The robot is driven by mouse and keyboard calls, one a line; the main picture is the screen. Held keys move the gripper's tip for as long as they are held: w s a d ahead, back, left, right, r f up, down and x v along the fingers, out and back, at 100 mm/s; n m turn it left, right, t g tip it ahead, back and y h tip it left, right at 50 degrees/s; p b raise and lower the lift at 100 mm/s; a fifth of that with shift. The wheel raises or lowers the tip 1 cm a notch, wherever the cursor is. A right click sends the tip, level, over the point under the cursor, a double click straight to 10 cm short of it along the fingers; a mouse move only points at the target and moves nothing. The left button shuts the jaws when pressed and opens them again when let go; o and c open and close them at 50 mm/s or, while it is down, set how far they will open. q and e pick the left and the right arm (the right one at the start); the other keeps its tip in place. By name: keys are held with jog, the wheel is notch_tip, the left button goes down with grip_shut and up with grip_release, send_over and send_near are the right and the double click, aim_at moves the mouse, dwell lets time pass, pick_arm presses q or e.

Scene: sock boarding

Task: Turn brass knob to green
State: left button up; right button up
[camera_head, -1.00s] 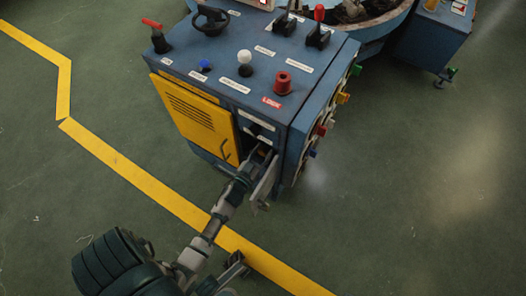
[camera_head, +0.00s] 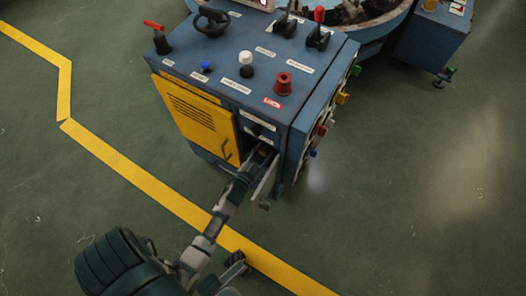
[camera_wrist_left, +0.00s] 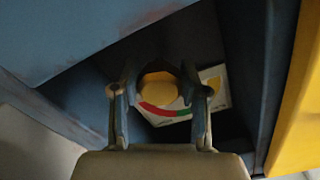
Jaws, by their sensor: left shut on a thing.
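The brass knob (camera_wrist_left: 158,88) shows in the left wrist view as a round yellow face deep in a dark recess. My left gripper (camera_wrist_left: 160,80) has one finger on each side of it and is shut on it. Below the knob is a dial plate (camera_wrist_left: 217,88) with a red arc on the left and a short green arc on the right. I cannot make out a pointer on the knob. In the head view my left gripper (camera_head: 258,160) reaches into the recess at the cabinet's front corner, and the knob is hidden there.
The blue cabinet (camera_head: 235,55) carries levers, a handwheel and knobs on top. A yellow door (camera_head: 195,112) is left of the recess, and a grey flap (camera_head: 265,182) stands out beside my arm. Coloured knobs line the cabinet's right side. Floor at right is clear.

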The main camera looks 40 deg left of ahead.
pick_arm(q)
jog(key=m, duration=0.5)
jog(key=shift+f+m, duration=0.1)
jog(key=shift+m, duration=0.2)
jog(key=shift+s+m+b, duration=0.1)
jog(key=shift+m+b, duration=0.3)
jog(key=shift+m, duration=1.9)
jog(key=shift+d, duration=0.1)
jog(key=o, duration=1.1)
jog(key=shift+f, duration=0.1)
jog(key=shift+o, duration=0.2)
jog(key=shift+r, duration=0.2)
jog(key=v, duration=1.2)
jog(key=shift+f, duration=0.15)
